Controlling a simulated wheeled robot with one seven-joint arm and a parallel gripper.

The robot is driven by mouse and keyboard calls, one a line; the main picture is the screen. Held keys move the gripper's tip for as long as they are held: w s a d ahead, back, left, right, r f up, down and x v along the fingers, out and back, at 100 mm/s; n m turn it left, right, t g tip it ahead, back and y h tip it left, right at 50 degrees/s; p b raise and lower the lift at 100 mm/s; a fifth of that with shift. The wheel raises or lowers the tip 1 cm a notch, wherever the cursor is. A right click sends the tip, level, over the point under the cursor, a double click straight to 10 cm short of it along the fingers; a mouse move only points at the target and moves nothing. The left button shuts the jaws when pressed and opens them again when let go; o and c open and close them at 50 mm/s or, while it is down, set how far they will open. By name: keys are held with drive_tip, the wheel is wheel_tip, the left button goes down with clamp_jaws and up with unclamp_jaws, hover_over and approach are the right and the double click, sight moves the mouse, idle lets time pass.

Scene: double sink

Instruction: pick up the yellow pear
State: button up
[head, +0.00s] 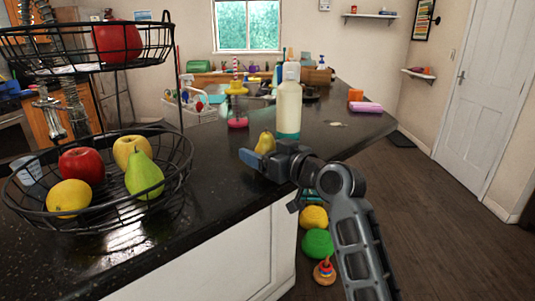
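A yellow pear (265,142) stands upright on the dark countertop in the middle of the head view. My gripper (258,158) reaches in from the right, in front of the pear, and hides its lower part. I cannot tell whether the fingers touch the pear or how far apart they are. A greener pear (145,176) lies in the lower wire basket on the left, away from my gripper.
A cream bottle (288,108) stands just behind the pear, with a pink-based dispenser (237,106) to its left. The two-tier wire basket (112,226) holds apples and a lemon. A pink sponge (366,107) lies farther right. Bare countertop (215,165) shows left of my gripper.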

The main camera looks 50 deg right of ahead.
drive_tip(key=c, duration=0.6)
